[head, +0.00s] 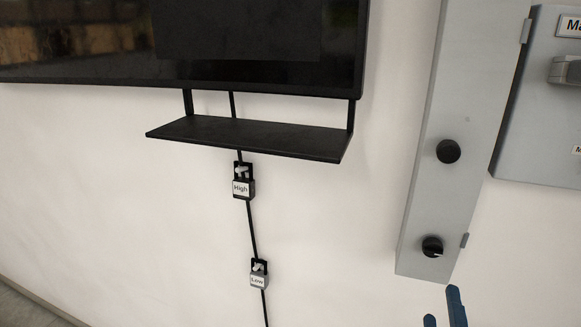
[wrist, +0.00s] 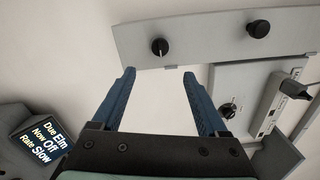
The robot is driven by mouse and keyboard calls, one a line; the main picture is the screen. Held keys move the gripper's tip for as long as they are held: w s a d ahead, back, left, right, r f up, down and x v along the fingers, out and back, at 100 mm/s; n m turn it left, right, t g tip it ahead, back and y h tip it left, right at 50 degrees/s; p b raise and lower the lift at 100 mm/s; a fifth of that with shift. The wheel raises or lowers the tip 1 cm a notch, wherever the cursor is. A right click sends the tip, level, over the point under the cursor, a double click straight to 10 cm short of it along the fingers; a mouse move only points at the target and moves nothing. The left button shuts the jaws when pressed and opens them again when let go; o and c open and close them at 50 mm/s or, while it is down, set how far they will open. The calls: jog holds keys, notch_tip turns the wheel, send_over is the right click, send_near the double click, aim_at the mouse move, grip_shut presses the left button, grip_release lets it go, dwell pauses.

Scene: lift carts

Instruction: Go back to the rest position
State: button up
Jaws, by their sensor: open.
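My gripper shows in the wrist view (wrist: 158,92), with its two blue fingers spread apart and nothing between them. In the head view only its blue fingertips (head: 444,308) show at the bottom edge, below and to the right of the grey panel (head: 462,95). The fingers look clear of the panel. The panel carries two black knobs, an upper knob (head: 448,151) and a lower knob (head: 432,247). Both knobs also show beyond the fingers in the wrist view, one at the middle (wrist: 159,47) and one at the right (wrist: 259,28).
A black shelf (head: 250,138) hangs under a dark screen (head: 250,45). Switches labelled High (head: 242,188) and Low (head: 259,279) sit on a cable below. A grey box (head: 545,100) is at the right. A small text display (wrist: 38,138) shows in the wrist view. The white wall between is bare.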

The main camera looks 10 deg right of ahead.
jog(key=w+a+r+n+t+y+b, duration=0.1)
jog(key=w+a+r+n+t, duration=0.2)
jog(key=a+r+n, duration=0.35)
jog(key=w+a+r+n+t+y+b, duration=0.2)
jog(key=w+a+r+n+t, duration=0.15)
jog(key=a+r, duration=0.5)
jog(key=s+a+r+n+t+y+b, duration=0.1)
jog(key=s+a+r+n+t+y, duration=0.1)
jog(key=a+r+n, duration=0.4)
jog(key=s+a+r+n+t+y+b, duration=0.1)
jog(key=s+a+r+n+t+y, duration=0.2)
jog(key=s+a+r+n, duration=0.4)
notch_tip(320, 180, up, 7)
jog(key=n+y, duration=0.1)
jog(key=n, duration=0.2)
jog(key=shift+a+n+t+y, duration=0.3)
jog(key=shift+n+t, duration=0.05)
jog(key=shift+n, duration=0.05)
jog(key=shift+c, duration=0.2)
